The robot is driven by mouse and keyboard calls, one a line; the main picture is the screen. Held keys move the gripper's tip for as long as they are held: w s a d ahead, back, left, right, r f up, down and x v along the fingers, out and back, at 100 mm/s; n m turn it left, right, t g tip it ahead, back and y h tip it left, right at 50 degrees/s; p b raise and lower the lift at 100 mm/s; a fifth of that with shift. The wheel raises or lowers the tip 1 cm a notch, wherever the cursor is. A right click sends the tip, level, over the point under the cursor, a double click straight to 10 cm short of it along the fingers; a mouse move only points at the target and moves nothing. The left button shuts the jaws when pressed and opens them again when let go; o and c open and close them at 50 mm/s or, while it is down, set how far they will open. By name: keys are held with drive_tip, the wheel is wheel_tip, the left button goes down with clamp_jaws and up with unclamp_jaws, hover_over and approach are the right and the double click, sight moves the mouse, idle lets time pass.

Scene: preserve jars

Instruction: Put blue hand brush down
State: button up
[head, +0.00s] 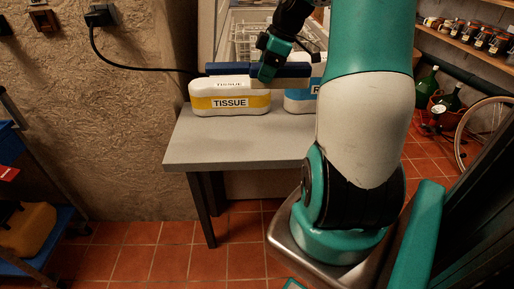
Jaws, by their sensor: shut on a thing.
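The blue hand brush (228,69) lies level across the picture, held in my gripper (268,72). My gripper is shut around its middle, and the fingers hide that part. The brush appears above or just in front of the top of a white and yellow tissue box (231,97). I cannot tell whether it touches the box. The grey table (235,149) under the box has bare surface in front. My arm hides the table's right part.
A blue and white box (299,98) stands right of the tissue box, partly hidden by my arm. A white wire rack (246,42) is behind. A black cable (140,68) runs from the wall socket (101,16). A shelf cart (38,240) stands at the left.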

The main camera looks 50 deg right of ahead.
sight(290, 83)
drive_tip(key=shift+w+a, duration=0.1)
drive_tip(key=shift+a, duration=0.05)
drive_tip(key=shift+f, duration=0.15)
wheel_tip(290, 83, down, 19)
drive_tip(key=shift+f+b, duration=0.1)
drive_tip(key=shift+b, duration=0.3)
drive_tip(key=shift+f, duration=0.15)
drive_tip(key=o, duration=0.9)
drive_tip(key=v, duration=1.7)
drive_tip(key=shift+d, duration=0.4)
